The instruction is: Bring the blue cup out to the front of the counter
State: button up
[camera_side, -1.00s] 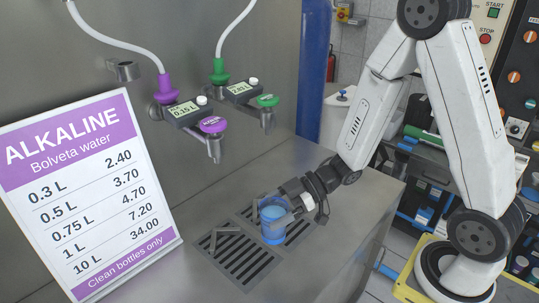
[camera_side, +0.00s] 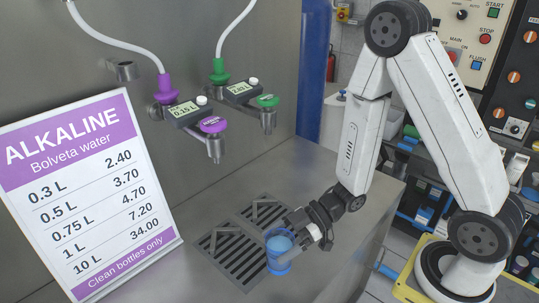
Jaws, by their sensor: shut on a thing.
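The blue cup (camera_side: 279,254) is see-through, upright and has blue liquid inside. It is at the right front edge of the drain grate (camera_side: 213,257) in the metal counter (camera_side: 335,214). My gripper (camera_side: 284,242) reaches in from the right and is shut around the cup's sides. Part of the cup is hidden by the fingers. I cannot tell whether the cup's base touches the counter.
A purple tap (camera_side: 214,140) and a green tap (camera_side: 267,115) stick out from the wall behind the grate. A white and purple price sign (camera_side: 85,190) stands at the left. Bare counter lies right of the cup, up to its right edge.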

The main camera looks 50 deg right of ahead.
aim_at(279, 267)
jog(key=shift+f, duration=0.15)
jog(key=shift+f, duration=1.9)
jog(key=shift+f, duration=0.15)
jog(key=shift+f, duration=1.85)
jog(key=shift+f, duration=0.1)
jog(key=o, duration=1.1)
